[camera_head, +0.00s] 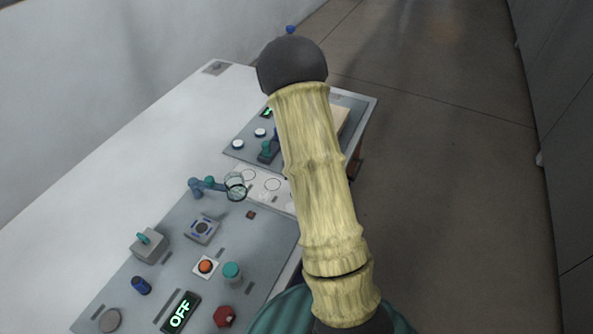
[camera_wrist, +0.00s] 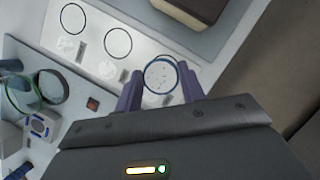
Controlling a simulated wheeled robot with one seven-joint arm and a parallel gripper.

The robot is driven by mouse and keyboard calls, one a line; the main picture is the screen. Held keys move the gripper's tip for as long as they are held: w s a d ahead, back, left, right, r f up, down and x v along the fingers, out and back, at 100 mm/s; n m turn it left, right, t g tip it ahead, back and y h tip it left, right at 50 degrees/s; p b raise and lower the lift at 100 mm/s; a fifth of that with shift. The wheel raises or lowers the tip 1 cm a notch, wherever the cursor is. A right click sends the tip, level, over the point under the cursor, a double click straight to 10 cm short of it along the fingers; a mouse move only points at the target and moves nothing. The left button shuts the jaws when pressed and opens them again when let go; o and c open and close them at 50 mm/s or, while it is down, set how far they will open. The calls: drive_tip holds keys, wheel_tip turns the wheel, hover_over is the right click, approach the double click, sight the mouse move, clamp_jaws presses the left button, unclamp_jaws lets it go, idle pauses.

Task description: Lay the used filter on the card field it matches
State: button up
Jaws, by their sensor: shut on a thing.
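The used filter (camera_wrist: 160,77) is a pale round disc with small dark specks. In the wrist view it sits between the two purple fingers of my gripper (camera_wrist: 158,88), which is shut on it. The white card (camera_wrist: 92,40) lies beneath, with a row of dark-outlined circles. The left circle (camera_wrist: 73,18) and the middle circle (camera_wrist: 118,42) are bare. The filter is over the right end of this row and overlaps a circle outline there. I cannot tell whether it touches the card. In the head view the card (camera_head: 262,186) is partly behind my arm, and my gripper is hidden.
A blue stand holds a clear glass ring (camera_head: 235,186) left of the card. The grey front panel (camera_head: 180,246) carries a lit OFF display (camera_head: 180,312), knobs and buttons. Another panel (camera_head: 232,151) lies beyond, with a dark-edged block (camera_wrist: 198,10). White tabletop (camera_head: 110,145) is clear at left.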

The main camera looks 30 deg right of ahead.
drive_tip(key=shift+f+b, duration=2.85)
drive_tip(key=shift+f, duration=0.2)
drive_tip(key=shift+s+f+b, duration=0.1)
drive_tip(key=shift+f+b, duration=0.35)
drive_tip(key=shift+b, duration=0.3)
idle(1.7)
drive_tip(key=o, duration=1.4)
drive_tip(key=shift+r, duration=0.15)
drive_tip(key=shift+r+p, duration=3.2)
drive_tip(key=shift+r, duration=0.2)
